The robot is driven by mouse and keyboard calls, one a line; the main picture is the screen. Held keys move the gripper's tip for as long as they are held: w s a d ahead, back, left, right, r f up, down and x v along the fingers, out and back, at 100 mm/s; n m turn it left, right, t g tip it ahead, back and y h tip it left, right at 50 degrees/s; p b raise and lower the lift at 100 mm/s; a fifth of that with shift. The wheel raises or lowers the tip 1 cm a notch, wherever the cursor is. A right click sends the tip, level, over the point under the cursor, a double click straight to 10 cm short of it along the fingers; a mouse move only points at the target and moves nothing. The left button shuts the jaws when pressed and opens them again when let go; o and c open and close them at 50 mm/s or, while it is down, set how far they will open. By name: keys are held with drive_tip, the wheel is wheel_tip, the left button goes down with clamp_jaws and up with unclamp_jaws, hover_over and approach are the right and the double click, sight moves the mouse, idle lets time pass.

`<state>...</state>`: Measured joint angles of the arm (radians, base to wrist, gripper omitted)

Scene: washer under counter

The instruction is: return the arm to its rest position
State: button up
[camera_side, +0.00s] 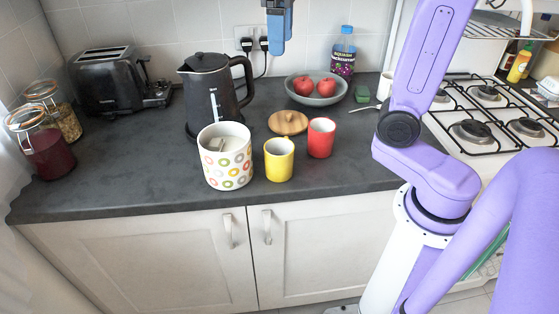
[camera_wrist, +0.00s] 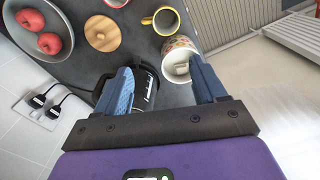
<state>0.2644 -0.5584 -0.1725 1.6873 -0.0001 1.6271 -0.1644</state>
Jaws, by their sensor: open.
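My gripper (camera_side: 278,38) hangs at the top edge of the side view, high above the counter and clear of everything on it. In the wrist view its two blue fingers stand wide apart with nothing between them, so my gripper (camera_wrist: 160,66) is open and empty. My purple arm rises at the right of the side view; its upper part runs out of the frame. The worktop (camera_side: 110,185) lies below the gripper.
A black kettle (camera_side: 208,95), a ring-patterned canister (camera_side: 226,170) without a lid, a yellow mug (camera_side: 279,163), a red mug (camera_side: 320,142) and a wooden lid (camera_side: 288,123) stand below. A fruit bowl (camera_side: 322,97) and bottle (camera_side: 343,58) are behind; a hob (camera_side: 490,110) is right.

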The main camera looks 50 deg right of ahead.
drive_tip(key=s+a+f+n, duration=0.1)
drive_tip(key=s+f+n, duration=0.6)
drive_tip(key=s+f, duration=1.1)
drive_tip(key=shift+s+a+f, duration=0.2)
drive_tip(key=shift+s+a, duration=0.2)
drive_tip(key=shift+s, duration=0.55)
